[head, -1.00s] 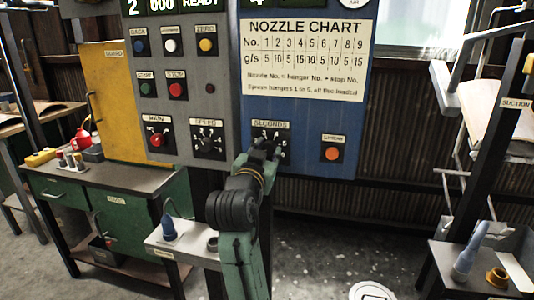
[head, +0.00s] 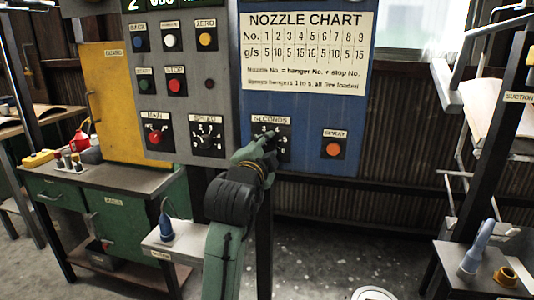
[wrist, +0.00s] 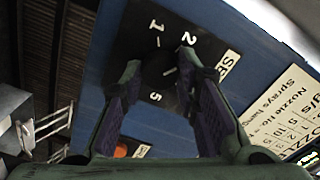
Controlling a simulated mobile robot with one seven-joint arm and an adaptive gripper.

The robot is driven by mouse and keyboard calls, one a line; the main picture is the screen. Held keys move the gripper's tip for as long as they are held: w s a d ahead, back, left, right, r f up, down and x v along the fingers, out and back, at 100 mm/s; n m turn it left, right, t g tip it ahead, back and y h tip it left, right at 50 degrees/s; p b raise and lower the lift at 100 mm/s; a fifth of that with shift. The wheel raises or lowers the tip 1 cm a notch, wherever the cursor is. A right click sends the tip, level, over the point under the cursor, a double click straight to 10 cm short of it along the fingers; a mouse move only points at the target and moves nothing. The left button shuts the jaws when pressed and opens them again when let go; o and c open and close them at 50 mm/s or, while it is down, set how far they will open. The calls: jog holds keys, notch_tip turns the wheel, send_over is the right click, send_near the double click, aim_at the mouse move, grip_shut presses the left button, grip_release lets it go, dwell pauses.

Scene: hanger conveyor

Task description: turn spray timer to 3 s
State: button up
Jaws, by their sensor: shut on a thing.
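The spray timer is the dark SECONDS dial (head: 284,127) on the blue panel, below the nozzle chart. My gripper (head: 268,141) is at this dial, and my arm hides part of it in the head view. In the wrist view my two fingers (wrist: 160,62) stand on either side of the dark round timer knob (wrist: 157,72) and are shut on it. The marks 1, 2 and 5 show on the dial plate (wrist: 172,35) around the knob. A short pale line shows on the knob, but I cannot tell its setting. The 3 mark is not readable.
An orange SPRAY button (head: 333,149) sits right of the dial. The SPEED dial (head: 207,137) and red MAIN switch (head: 155,137) are on the grey panel at left. A small shelf with a blue nozzle (head: 167,229) is below left.

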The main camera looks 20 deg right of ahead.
jog(key=m+b, duration=0.2)
jog(key=m, duration=0.4)
jog(key=shift+b, duration=0.35)
dwell(0.4)
jog(key=o, duration=1.2)
jog(key=shift+c, duration=0.2)
jog(key=shift+s, duration=0.1)
jog(key=v, duration=1.2)
